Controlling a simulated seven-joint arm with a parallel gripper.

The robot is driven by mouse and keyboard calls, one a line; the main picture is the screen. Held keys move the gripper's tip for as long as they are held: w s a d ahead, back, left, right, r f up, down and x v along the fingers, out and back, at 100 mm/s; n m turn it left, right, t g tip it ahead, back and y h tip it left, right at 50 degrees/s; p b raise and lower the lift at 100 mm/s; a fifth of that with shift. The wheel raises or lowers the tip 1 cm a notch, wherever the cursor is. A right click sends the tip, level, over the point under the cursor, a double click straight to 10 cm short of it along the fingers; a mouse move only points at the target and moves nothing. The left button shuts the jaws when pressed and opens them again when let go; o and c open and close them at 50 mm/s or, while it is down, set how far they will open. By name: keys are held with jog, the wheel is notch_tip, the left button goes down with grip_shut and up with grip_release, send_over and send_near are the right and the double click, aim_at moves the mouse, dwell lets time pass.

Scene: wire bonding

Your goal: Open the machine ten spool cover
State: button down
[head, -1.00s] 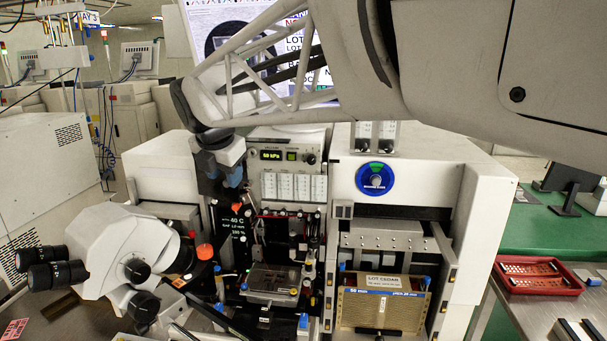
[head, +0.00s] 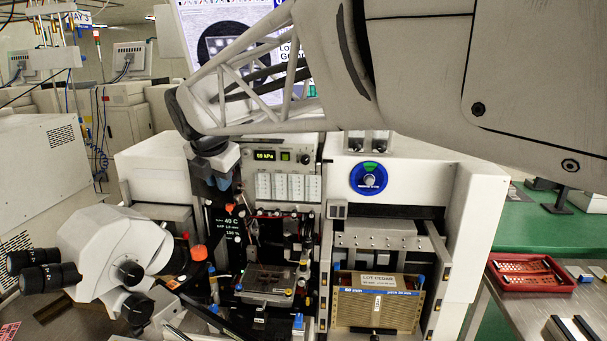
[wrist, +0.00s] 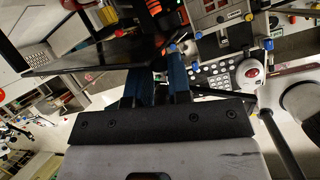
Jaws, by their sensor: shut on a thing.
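The wire bonding machine (head: 433,166) stands in front of me, with a white body and an open dark work bay. My gripper (head: 224,186) reaches down at the left side of this bay, below the end of my arm. In the wrist view its two blue fingers (wrist: 152,86) are close together and point toward the machine. They are shut on what seems to be the edge or grip of the spool cover. The cover's outline and the exact contact are hidden by the fingers and dark shadow. A small orange part (head: 230,207) shows just below the fingertips in the head view.
A white microscope (head: 105,250) stands at the lower left, near an orange-red knob (head: 199,253). A dark display (head: 231,228) is close under my gripper. A lot magazine (head: 376,305) sits at the lower right. A red tray (head: 527,272) lies on the right side table.

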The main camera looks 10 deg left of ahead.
jog(key=shift+s+a, duration=0.1)
jog(key=shift+s, duration=0.1)
jog(key=s+a+m+h, duration=0.1)
jog(key=s+a+m, duration=0.2)
jog(key=a, duration=0.6)
jog(key=shift+s, duration=1.1)
jog(key=c, duration=1.1)
grip_release()
jog(key=shift+w, duration=0.1)
jog(key=shift+o, duration=0.2)
jog(key=shift+f+h, duration=0.15)
jog(key=shift+h, duration=0.15)
jog(key=shift+f, duration=0.15)
jog(key=shift+s, duration=0.2)
